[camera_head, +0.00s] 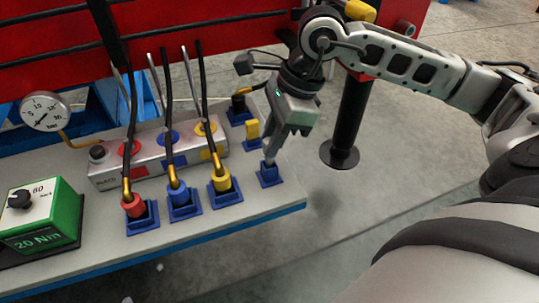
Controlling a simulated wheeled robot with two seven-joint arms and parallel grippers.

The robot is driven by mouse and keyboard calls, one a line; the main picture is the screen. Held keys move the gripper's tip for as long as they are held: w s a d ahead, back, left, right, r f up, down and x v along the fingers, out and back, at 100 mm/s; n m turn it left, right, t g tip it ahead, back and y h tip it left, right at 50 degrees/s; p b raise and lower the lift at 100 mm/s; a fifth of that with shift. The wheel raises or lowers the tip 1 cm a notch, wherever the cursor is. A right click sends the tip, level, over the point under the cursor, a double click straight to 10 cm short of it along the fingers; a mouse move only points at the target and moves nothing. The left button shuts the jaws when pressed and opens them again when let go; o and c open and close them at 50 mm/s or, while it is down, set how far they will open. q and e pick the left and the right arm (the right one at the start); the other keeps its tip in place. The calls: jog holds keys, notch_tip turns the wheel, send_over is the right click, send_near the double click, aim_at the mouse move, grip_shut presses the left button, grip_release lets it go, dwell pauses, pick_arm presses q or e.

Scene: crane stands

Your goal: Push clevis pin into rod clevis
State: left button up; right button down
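My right gripper (270,155) points down at a small blue holder (269,177) near the right end of the grey bench. Its fingers look close together, and the tips reach to the top of this holder. Whether a pin is between them is too small to tell. Neither the clevis pin nor the rod clevis can be made out clearly; the fingers may hide one of them. My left gripper is not in view.
Red, blue and yellow hose plugs (220,181) stand in blue holders left of the gripper. Behind them are a grey manifold block (160,155) and a pressure gauge (45,111). A green torque box (40,220) is at left. The bench front (220,225) is clear.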

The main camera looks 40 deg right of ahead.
jog(key=shift+r, duration=0.1)
jog(key=shift+r+p, duration=2.25)
jog(key=shift+r, duration=1.2)
